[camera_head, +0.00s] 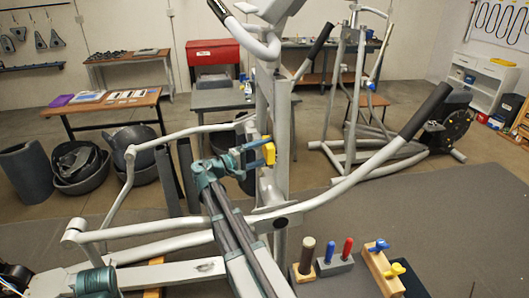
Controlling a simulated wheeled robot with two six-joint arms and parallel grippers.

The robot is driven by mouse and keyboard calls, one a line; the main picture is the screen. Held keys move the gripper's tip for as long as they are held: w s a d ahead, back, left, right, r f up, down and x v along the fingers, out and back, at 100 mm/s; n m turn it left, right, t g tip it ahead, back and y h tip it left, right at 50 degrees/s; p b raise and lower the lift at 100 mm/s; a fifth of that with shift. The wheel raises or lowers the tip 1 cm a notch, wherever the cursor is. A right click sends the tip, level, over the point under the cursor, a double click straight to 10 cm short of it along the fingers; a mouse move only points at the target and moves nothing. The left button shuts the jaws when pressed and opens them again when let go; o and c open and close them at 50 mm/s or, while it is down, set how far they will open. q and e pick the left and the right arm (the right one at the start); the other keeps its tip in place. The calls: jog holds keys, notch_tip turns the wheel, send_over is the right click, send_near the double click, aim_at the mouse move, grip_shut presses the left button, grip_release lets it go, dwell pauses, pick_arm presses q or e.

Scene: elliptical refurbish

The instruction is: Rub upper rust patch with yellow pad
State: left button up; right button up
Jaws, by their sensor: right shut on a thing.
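My right gripper (257,155), with teal and dark links, reaches up from the bottom middle. It is shut on the yellow pad (269,153). The pad is at the front of the grey upright column (275,105) of the elliptical machine. Whether it touches the column I cannot tell. I cannot make out the upper rust patch clearly; the pad and gripper may cover it. A small dark mark (205,266) shows on the pale lower rail at the bottom left. My left gripper does not show.
Long grey arms of the machine cross on both sides. Dark bins (80,165) stand behind left.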

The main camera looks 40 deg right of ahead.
jog(key=shift+d, duration=0.1)
jog(key=shift+f, duration=0.1)
jog(key=f+b, duration=0.4)
jog(key=shift+s, duration=0.3)
jog(key=shift+w+a, duration=0.1)
jog(key=shift+a, duration=0.1)
jog(key=shift+w+a, duration=0.1)
jog(key=shift+a, duration=0.05)
jog(key=shift+w+a, duration=0.45)
jog(key=shift+a, duration=0.35)
jog(key=shift+w+a, duration=0.4)
jog(key=shift+a, duration=0.4)
jog(key=shift+w+a, duration=0.45)
jog(key=shift+a, duration=0.35)
jog(key=shift+w+a, duration=0.1)
jog(key=shift+w+a, duration=0.3)
jog(key=shift+a, duration=0.3)
jog(key=shift+w+a, duration=0.3)
jog(key=shift+a, duration=0.3)
